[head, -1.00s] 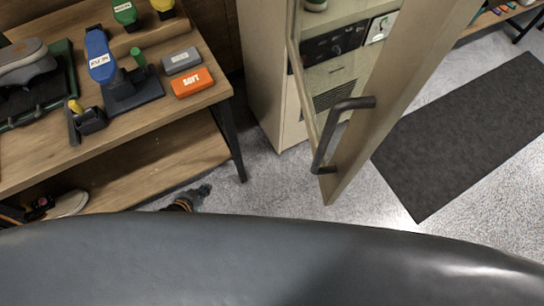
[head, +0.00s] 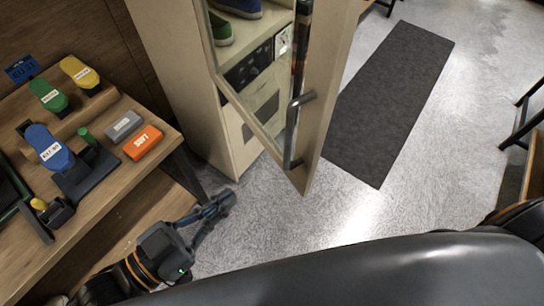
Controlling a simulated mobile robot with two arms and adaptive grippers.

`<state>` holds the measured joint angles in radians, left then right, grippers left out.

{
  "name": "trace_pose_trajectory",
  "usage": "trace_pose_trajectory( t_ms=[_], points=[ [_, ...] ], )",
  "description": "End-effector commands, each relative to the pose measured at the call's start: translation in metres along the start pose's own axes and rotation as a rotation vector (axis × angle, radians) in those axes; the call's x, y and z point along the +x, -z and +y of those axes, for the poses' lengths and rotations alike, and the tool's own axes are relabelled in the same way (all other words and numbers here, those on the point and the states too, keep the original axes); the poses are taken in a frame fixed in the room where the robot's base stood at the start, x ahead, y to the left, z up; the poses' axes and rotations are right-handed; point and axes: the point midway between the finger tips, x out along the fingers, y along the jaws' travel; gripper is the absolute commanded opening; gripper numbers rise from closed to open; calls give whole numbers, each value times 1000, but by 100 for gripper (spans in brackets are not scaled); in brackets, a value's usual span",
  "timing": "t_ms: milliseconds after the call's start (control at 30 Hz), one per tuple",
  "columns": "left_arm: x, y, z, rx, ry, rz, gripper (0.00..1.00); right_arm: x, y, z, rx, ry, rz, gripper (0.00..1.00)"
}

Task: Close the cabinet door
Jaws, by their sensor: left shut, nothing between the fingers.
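The beige cabinet (head: 175,75) stands left of the picture's middle. Its glass-paned door (head: 329,95) is open and swung out toward me, with a dark bar handle (head: 299,130) on its frame. My left gripper (head: 222,204) is shut and empty, low over the floor in front of the cabinet. It is to the left of the door's lower corner and apart from both door and handle. Part of my right arm (head: 518,217) shows at the right edge; its gripper is out of view.
Sneakers (head: 221,30) sit inside the cabinet. A dark mat (head: 385,105) lies right of the door.

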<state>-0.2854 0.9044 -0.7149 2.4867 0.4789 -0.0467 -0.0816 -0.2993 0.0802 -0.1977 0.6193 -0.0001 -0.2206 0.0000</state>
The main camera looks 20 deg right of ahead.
Motion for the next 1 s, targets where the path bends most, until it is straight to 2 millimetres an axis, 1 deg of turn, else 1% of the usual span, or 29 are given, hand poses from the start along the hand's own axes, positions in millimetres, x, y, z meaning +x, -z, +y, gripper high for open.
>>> trace_pose_trajectory(
  t_ms=[33, 67, 400, 533, 600, 733, 1000],
  points=[
    [10, 4, 0, 1, -1, 8, 0, -2, 2, 1, 0, -1, 2, 21],
    [15, 6, 0, 0, 1, 8, 0, -6, 3, 1, -1, -1, 3, 21],
    [81, 6, 0, 0, 0, 5, 0, -32, 5, 2, -2, -1, 3, 21],
    [102, 5, 0, 0, 0, 2, 0, -42, 5, 1, -3, -1, 2, 21],
    [110, 4, 0, 0, 0, 1, 0, -45, 4, 1, -3, 0, 1, 21],
    [120, 2, 0, 1, 0, 1, 0, -48, 4, 1, -3, 0, 1, 21],
    [122, 0, 0, 2, 0, 0, 0, -48, 4, 1, -4, 1, 1, 21]
  ],
)
